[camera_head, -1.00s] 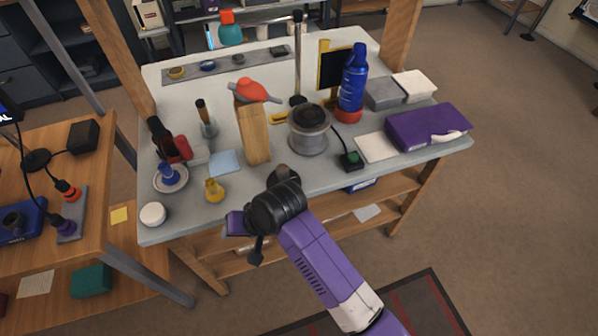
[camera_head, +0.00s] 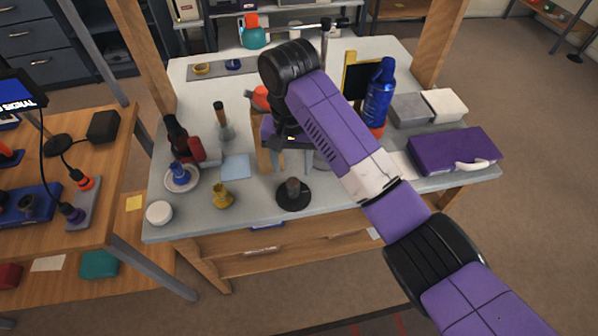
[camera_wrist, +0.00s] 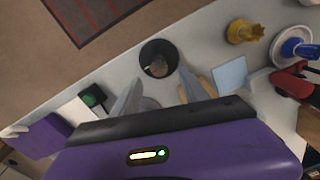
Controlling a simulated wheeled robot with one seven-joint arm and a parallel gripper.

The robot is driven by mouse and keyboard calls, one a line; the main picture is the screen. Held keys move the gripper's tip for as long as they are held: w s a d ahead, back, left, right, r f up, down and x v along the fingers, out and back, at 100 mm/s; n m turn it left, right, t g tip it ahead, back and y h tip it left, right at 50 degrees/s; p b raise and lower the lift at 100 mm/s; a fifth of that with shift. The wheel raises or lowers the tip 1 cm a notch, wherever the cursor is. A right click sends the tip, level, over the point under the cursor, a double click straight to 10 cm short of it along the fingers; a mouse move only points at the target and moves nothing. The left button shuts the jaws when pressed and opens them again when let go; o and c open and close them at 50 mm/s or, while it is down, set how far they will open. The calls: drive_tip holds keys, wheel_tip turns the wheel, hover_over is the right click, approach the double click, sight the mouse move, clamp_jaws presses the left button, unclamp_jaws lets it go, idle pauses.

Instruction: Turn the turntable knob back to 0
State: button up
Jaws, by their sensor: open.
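A round black base with an upright dark knob (camera_head: 293,190) stands near the table's front edge. I take it for the turntable knob, but no scale or 0 mark is readable. In the wrist view the knob (camera_wrist: 158,66) sits in its black surround, just beyond my fingertips. My gripper (camera_wrist: 158,80) is open and empty, its two fingers apart. In the head view my gripper (camera_head: 293,160) is above the table, behind the knob, partly hidden by my arm. A grey round drum (camera_head: 322,162) is mostly covered by my arm.
A wooden block (camera_head: 262,150) stands left of my gripper. A yellow piece (camera_head: 222,196), a light-blue sheet (camera_head: 236,167) and a white round lid (camera_head: 159,212) lie to the left. A blue bottle (camera_head: 379,95) and purple case (camera_head: 455,150) are right. A green-topped box (camera_wrist: 93,97) shows in the wrist view.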

sight(293, 181)
drive_tip(key=shift+f, duration=3.8)
clamp_jaws()
